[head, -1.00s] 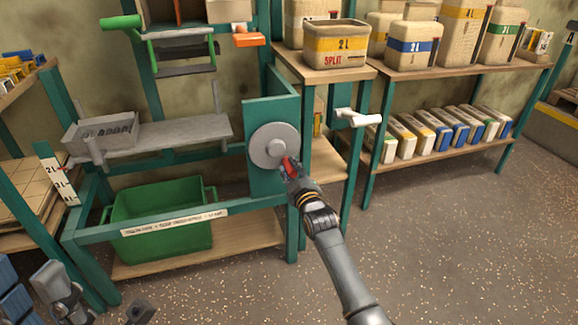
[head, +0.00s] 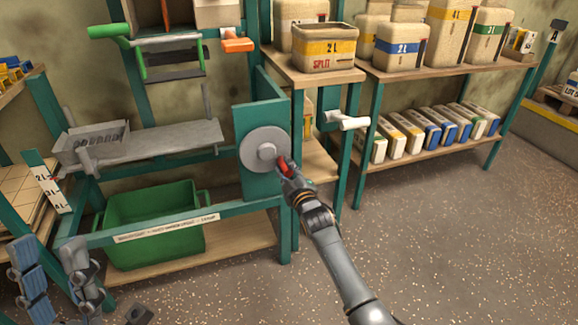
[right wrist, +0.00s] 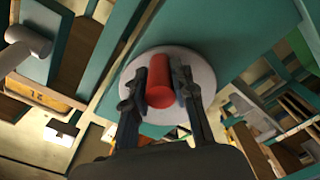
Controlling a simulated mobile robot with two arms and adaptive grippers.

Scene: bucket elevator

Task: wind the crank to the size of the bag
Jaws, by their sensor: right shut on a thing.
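The crank is a grey disc (head: 258,139) with a central hub on a teal panel. Its red handle (head: 285,165) sits at the lower right of the hub. My right gripper (head: 287,172) is shut on this handle; the right wrist view shows the red handle (right wrist: 170,87) between the two dark fingers. A squat bag (head: 324,50) with a yellow "2 L" band and red "SPLIT" stands on the shelf above. A white scale (head: 53,187) marked in litres is at the left; its reading is too small to tell. My left gripper (head: 78,280) is at the lower left, jaws unclear.
A green bin (head: 155,215) stands under the frame, below a grey tray (head: 98,137). A white-handled crank (head: 347,122) projects right of my right gripper. Taller bags (head: 403,45) and several small packs (head: 430,130) fill the right shelves. The floor at right is clear.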

